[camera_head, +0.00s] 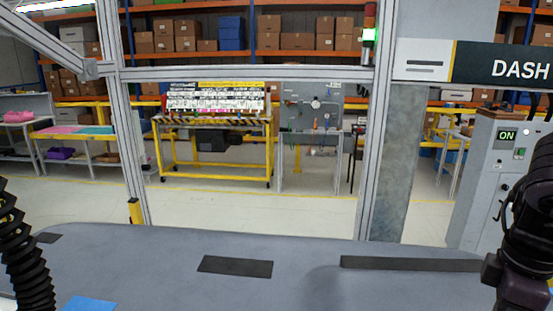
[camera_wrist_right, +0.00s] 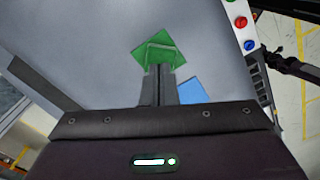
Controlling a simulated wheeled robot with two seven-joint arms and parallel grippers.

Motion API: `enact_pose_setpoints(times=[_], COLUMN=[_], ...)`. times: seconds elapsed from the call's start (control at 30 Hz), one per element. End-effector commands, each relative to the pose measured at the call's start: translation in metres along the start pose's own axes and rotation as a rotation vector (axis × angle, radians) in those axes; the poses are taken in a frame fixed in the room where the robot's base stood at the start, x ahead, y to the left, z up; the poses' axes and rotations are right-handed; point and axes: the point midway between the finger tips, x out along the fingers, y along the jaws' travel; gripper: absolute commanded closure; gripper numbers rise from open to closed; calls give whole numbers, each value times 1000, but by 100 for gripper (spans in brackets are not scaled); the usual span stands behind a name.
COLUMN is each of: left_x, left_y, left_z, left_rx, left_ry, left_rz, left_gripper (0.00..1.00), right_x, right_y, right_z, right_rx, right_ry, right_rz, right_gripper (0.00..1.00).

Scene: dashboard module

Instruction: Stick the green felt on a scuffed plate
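The green felt (camera_wrist_right: 143,50) is a small square at the fingertips of my right gripper (camera_wrist_right: 160,72) in the right wrist view. The fingers are close together and appear shut on it, above a grey surface. I cannot tell whether any is scuffed. My left gripper is out of view.
A blue piece (camera_head: 90,304) lies at the front left of the grey surface (camera_head: 150,260); a blue piece (camera_wrist_right: 192,90) also shows beside my right fingers. A panel with red and blue buttons (camera_wrist_right: 245,30) stands beyond. An aluminium frame post (camera_head: 370,160) rises behind the surface.

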Motion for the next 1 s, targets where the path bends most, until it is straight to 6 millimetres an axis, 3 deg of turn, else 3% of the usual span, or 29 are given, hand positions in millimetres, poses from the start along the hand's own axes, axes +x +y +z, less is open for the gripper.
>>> enact_pose_setpoints(times=[1.0], left_x=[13], left_y=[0], left_z=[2], left_rx=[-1], left_ry=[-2], left_rz=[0], left_gripper=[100], right_x=[15], right_y=[0], right_z=[0], right_rx=[0], right_ry=[0], right_rz=[0], right_gripper=[100])
